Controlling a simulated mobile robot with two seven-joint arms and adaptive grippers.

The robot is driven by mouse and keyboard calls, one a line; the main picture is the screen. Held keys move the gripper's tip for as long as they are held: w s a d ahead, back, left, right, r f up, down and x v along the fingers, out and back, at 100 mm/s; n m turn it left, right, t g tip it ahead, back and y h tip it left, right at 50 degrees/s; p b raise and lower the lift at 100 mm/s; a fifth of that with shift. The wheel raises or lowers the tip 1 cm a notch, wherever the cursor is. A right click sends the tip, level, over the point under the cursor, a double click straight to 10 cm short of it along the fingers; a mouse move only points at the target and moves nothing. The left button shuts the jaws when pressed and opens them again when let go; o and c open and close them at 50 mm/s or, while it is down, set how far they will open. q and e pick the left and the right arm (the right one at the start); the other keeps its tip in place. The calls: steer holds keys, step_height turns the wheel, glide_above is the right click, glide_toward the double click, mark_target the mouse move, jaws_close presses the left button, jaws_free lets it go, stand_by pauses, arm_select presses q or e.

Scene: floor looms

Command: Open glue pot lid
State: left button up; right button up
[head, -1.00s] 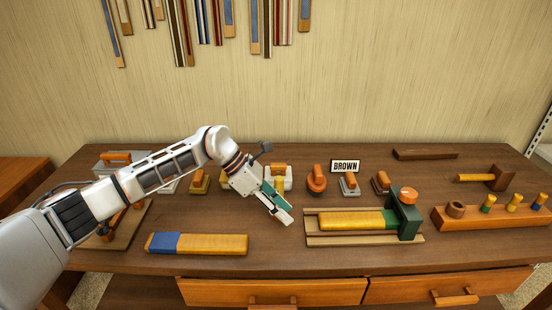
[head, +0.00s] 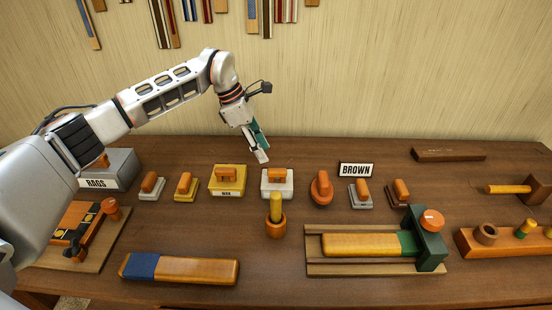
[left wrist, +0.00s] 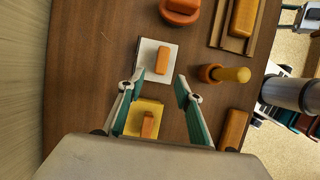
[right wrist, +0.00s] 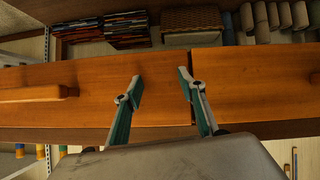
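A white square pot (head: 277,190) with an orange handle on top stands mid-table; I read no label on it and cannot be sure that it is the glue pot. It also shows in the left wrist view (left wrist: 151,77). A round orange-red pot (head: 321,195) with a handle stands right of it. A yellow tin marked WAX (head: 228,187) stands left of it. My left gripper (head: 261,152) is above the table by the white pot, apart from it. It is open and empty in the left wrist view (left wrist: 161,82). My right gripper (right wrist: 161,82) is open and empty, facing the drawer fronts.
A small orange cup (head: 275,228) holding a yellow-handled tool stands in front of the white pot. A wooden jig with a green block (head: 427,243) is at the right. A BROWN sign (head: 356,170) stands behind.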

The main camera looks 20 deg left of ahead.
mark_target(273, 170)
arm_select(q)
steer(key=x, duration=0.7)
steer(key=shift+s+d+f+p, duration=0.15)
steer(key=shift+f+p, duration=0.15)
steer(key=shift+p, duration=0.05)
jaws_close()
